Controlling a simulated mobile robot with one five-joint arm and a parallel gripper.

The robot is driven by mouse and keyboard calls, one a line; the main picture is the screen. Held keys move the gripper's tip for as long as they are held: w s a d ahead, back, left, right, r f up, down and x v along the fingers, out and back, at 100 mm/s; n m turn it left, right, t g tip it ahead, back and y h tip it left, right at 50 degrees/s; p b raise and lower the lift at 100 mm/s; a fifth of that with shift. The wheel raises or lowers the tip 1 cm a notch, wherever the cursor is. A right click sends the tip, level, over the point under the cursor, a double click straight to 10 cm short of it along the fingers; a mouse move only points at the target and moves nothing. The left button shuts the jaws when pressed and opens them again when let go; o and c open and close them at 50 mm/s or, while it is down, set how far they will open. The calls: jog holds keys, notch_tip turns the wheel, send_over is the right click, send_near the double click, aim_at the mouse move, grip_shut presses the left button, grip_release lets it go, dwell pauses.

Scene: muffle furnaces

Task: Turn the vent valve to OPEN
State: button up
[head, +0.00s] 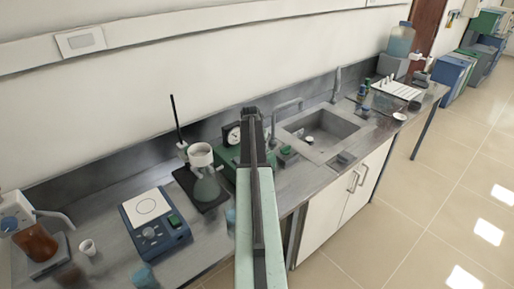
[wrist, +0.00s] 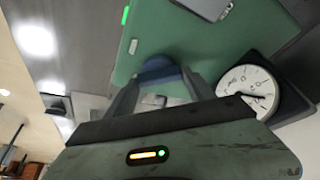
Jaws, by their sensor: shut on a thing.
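A blue valve knob (wrist: 158,70) sits on the face of a green box (wrist: 190,45) in the wrist view. My gripper (wrist: 160,82) has one dark finger on each side of the knob and is shut on it. A white round dial gauge (wrist: 247,92) with a dark needle is just right of the fingers. In the head view the green box (head: 228,156) and the gauge (head: 232,135) stand on the bench, partly behind my arm. The knob is hidden there. I cannot read any OPEN mark or the knob's setting.
A blue hot plate (head: 155,222) and a flask with a white funnel (head: 203,170) stand left of the green box. A sink (head: 322,130) with taps is to the right. The tiled floor (head: 440,190) in front of the bench is clear.

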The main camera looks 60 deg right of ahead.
jog(key=m, duration=0.2)
jog(key=m+g, duration=0.1)
jog(key=m, duration=0.1)
jog(key=shift+w+g, duration=0.15)
jog(key=shift+g, duration=0.15)
jog(key=shift+m+g, duration=0.6)
jog(key=shift+m, duration=1.1)
jog(key=o, duration=1.4)
jog(key=shift+r, duration=0.1)
jog(key=p+v, duration=0.7)
jog(key=shift+w+a+r, duration=0.1)
jog(key=shift+a+r, duration=0.05)
jog(key=shift+r, duration=0.1)
